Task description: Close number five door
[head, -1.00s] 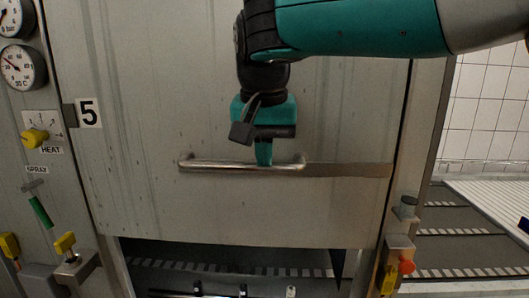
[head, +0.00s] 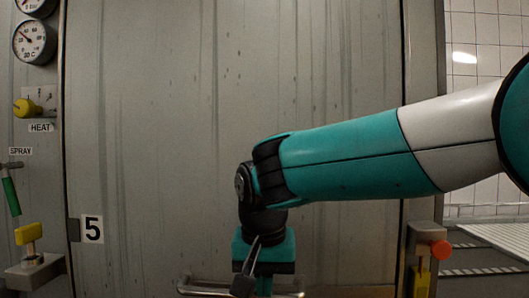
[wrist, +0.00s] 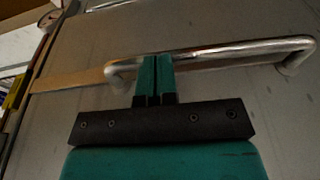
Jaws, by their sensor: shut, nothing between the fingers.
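The number five door (head: 230,90) is a tall, streaked grey metal panel with a black-and-white "5" plate (head: 92,229) at its left side. Its lower edge is below the head view. The door's horizontal metal bar handle (head: 205,288) is at the bottom of the head view, and it also crosses the wrist view (wrist: 235,52). My gripper (head: 264,286) points down at the middle of this handle. In the wrist view its two green fingers (wrist: 157,65) are together and empty, with their tips at the bar. I cannot tell whether they press on it.
To the left are dial gauges (head: 35,42), a yellow HEAT knob (head: 25,107), a green-handled SPRAY lever (head: 11,195) and a yellow-handled latch (head: 29,232). To the right, a post carries a red knob (head: 439,250). White tiles and a rack lie beyond.

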